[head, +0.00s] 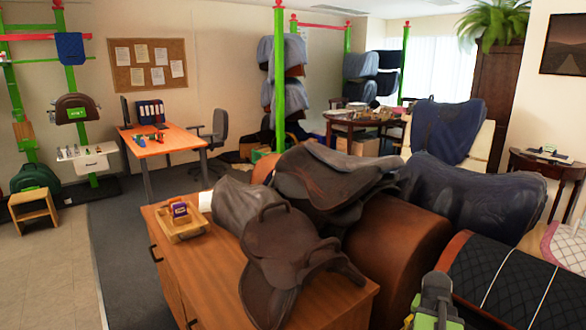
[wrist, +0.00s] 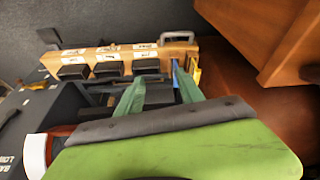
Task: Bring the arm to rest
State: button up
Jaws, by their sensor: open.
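My gripper (wrist: 159,78) shows in the wrist view as two green fingers standing apart. They are open, with no object held between them. Beyond the fingertips lies a wooden strip (wrist: 110,52) with white labels and several black blocks along it; I cannot tell whether the fingers touch it. A green and grey part of my arm (head: 437,303) shows at the bottom right of the head view, low beside a black quilted pad. The gripper's fingers cannot be made out in the head view.
A wooden cabinet (head: 190,262) carries a small wooden tray (head: 182,222) and a brown saddle (head: 283,255). More saddles on brown supports stand behind it. The black quilted pad (head: 520,285) is close on the right. Grey carpet (head: 125,260) at left is clear.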

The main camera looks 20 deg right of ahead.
jog(key=w+a+r+n+y+p, duration=0.1)
jog(key=w+a+n, duration=0.1)
jog(key=w+a, duration=0.35)
jog(key=w+a+r+n+p, duration=0.1)
jog(key=w+a+n, duration=0.1)
jog(key=a, duration=0.7)
jog(key=w+a+r+n+y+p, duration=0.1)
jog(key=w+a+n+p, duration=0.15)
jog(key=a, duration=0.45)
jog(key=a+r+n+g+p, duration=0.1)
jog(key=a+n, duration=0.2)
jog(key=a, duration=0.9)
jog(key=w+a+r+n+y+p, duration=0.1)
jog(key=a+n, duration=0.2)
jog(key=a, duration=0.9)
jog(key=shift+w+r+g, duration=0.2)
jog(key=shift+r+g, duration=0.05)
jog(key=shift+g, duration=0.15)
jog(key=shift+c, duration=0.8)
jog(key=shift+d, duration=0.1)
jog(key=shift+c, duration=0.2)
